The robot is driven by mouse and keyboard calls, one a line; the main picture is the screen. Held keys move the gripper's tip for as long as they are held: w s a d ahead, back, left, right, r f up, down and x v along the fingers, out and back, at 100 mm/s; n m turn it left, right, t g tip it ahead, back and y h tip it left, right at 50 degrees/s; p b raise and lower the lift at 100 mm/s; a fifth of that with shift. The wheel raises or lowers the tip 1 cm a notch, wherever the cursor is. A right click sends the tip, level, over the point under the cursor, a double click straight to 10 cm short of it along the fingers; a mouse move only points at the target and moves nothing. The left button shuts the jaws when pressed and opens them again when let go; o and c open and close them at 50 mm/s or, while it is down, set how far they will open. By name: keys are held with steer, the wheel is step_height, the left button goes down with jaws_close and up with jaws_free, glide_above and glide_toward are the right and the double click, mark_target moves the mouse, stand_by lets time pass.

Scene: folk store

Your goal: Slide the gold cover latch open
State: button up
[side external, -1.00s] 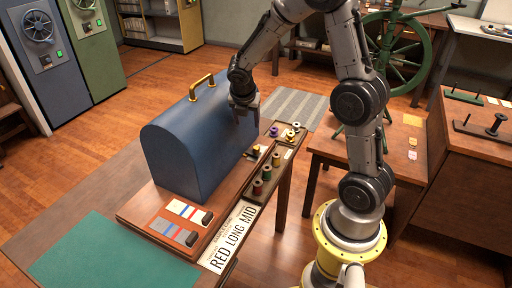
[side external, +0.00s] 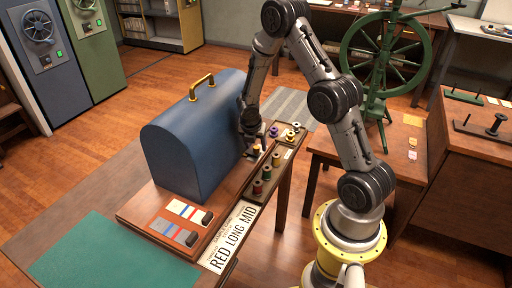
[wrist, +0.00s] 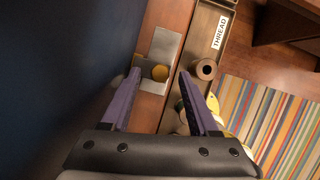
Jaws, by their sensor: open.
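The gold latch knob (wrist: 160,73) shows in the wrist view, on a grey metal plate (wrist: 165,47) on the wooden table beside the dark blue cover (wrist: 50,65). My gripper (wrist: 160,76) is open, with one purple finger to each side of the knob in that view. I cannot tell whether either finger touches it. In the side view the blue domed cover (side external: 185,140), with a brass handle (side external: 202,87) on top, stands closed on the table. My gripper (side external: 251,146) is low along its right side and largely hides the latch area.
A narrow tray (side external: 248,197) with several thread spools (side external: 267,172) runs along the table edge, close to the right finger. A green spinning wheel (side external: 385,55) stands behind.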

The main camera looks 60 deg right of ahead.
steer(key=shift+x, duration=0.85)
jaws_close()
stand_by(0.9)
